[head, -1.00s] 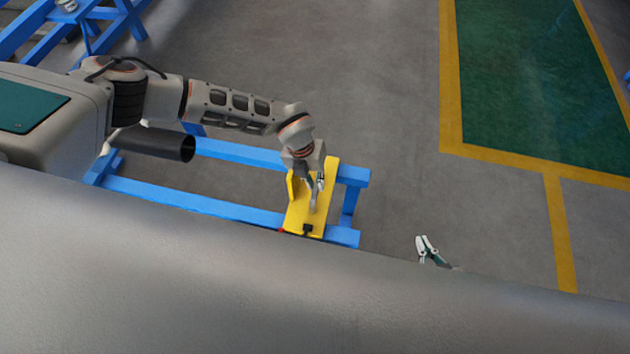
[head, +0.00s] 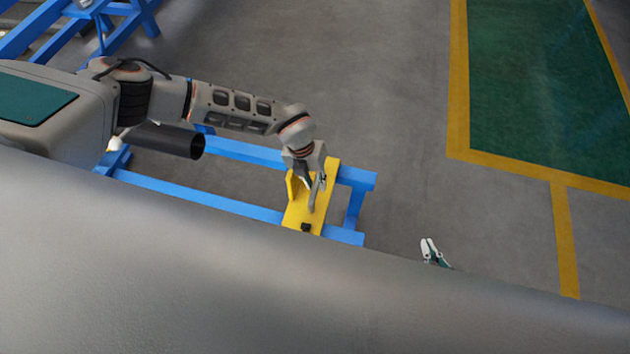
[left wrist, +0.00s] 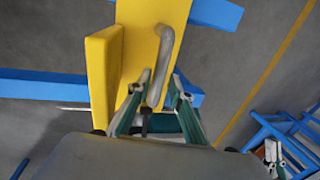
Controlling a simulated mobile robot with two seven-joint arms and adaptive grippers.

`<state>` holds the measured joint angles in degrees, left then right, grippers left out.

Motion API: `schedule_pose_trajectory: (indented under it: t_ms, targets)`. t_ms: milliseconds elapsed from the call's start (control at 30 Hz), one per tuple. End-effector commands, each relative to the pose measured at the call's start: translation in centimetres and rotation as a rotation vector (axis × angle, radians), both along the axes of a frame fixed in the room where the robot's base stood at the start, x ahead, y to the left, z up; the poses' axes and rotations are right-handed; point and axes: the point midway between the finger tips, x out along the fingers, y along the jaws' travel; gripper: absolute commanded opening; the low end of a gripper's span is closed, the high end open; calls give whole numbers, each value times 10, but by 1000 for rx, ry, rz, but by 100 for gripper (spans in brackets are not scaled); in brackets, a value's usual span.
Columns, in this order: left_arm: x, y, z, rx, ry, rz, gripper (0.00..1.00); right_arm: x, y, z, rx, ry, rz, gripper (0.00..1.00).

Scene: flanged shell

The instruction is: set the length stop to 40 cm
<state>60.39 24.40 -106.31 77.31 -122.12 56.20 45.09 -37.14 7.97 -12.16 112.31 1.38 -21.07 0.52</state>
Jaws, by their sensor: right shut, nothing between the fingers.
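The length stop (head: 328,176) is a yellow plate with an upright yellow face, sitting across two blue rails near their right end. It also shows in the left wrist view (left wrist: 103,75). A bent grey lever (left wrist: 163,55) stands on it, and a black knob (head: 305,227) is at its near end. My left gripper (head: 313,184) is at the stop, its fingers apart with the lever's end between them in the left wrist view (left wrist: 161,80); I cannot tell whether they touch it. My right gripper (head: 431,248) is shut and empty, right of the rails. No scale is readable.
The blue rails (head: 200,201) run left from the stop. A dark pipe (head: 175,141) lies by them at the left. A large smooth grey surface (head: 250,290) fills the foreground and hides the near side. Open floor (head: 400,120) lies to the right.

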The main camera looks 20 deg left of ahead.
Motion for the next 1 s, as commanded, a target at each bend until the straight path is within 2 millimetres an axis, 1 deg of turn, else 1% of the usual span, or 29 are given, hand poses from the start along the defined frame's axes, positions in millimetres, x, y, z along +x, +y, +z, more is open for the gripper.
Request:
schedule_pose_trajectory:
  t_ms: [133,233,500,600,700,833,1000]
  targets:
    - [0,2,6,0,0,1,21,0,-1,0,-4,1,1,0]
    - [1,4,19,-1,-2,0,21,0,-1,0,-2,1,1,0]
    - [1,15,72,-1,-3,0,21,0,0,1,0,-1,1,0]
    - [1,18,90,-1,-2,-1,21,0,0,1,0,-1,1,0]
    - [1,21,104,-1,-2,-1,21,0,0,1,0,-1,0,0]
    - [0,23,114,-1,-1,0,21,0,0,1,0,-1,0,0]
    - [0,24,118,0,0,0,21,0,0,1,0,-1,0,0]
